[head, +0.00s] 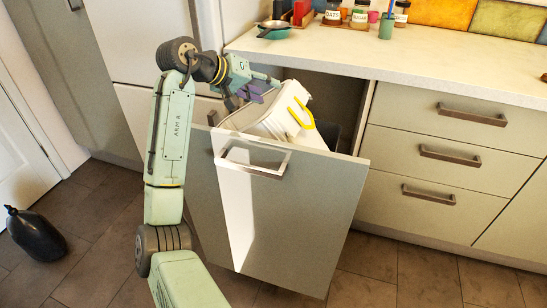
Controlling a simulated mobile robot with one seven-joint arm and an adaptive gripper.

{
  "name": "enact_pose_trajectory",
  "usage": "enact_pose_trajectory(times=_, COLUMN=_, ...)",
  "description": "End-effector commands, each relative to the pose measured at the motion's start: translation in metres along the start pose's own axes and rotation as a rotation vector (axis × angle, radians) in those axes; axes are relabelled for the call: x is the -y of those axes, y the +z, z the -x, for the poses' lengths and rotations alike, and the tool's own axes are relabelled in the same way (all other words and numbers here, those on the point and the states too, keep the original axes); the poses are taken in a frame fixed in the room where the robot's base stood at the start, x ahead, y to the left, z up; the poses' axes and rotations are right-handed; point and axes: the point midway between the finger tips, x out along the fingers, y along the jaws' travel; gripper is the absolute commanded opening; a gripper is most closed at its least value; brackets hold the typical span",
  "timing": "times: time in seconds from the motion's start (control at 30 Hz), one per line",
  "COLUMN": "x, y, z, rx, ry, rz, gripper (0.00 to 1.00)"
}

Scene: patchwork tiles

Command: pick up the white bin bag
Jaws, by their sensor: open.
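The white bin bag (279,117) sits in the pulled-out cabinet drawer (285,215), with its upper part above the drawer front. A yellow strip, apparently its tie, shows on its right side. Its lower part is hidden behind the drawer front. My gripper (252,95) is open at the upper left of the bag, its purple fingers close to the bag's top edge. I cannot tell whether they touch it. Nothing shows between the fingers.
Closed drawers (450,155) are at right. A black, bag-like object (36,236) stands on the floor at left. The tiled floor in front looks clear.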

Motion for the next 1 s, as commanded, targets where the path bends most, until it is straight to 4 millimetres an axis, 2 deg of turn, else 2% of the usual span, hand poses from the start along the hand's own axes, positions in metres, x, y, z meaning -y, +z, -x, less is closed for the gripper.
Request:
enact_pose_trajectory(times=0.27, x=0.000, y=0.001, z=-0.024, rx=-0.001, ry=-0.002, rz=-0.001, gripper=0.43)
enact_pose_trajectory(times=0.53, x=0.001, y=0.003, z=-0.061, rx=-0.003, ry=-0.001, rz=-0.001, gripper=0.43)
enact_pose_trajectory(times=0.83, x=0.001, y=0.003, z=-0.065, rx=-0.005, ry=0.000, rz=-0.002, gripper=0.42)
enact_pose_trajectory(times=1.0, x=0.001, y=0.003, z=-0.065, rx=-0.005, ry=0.000, rz=-0.002, gripper=0.31)
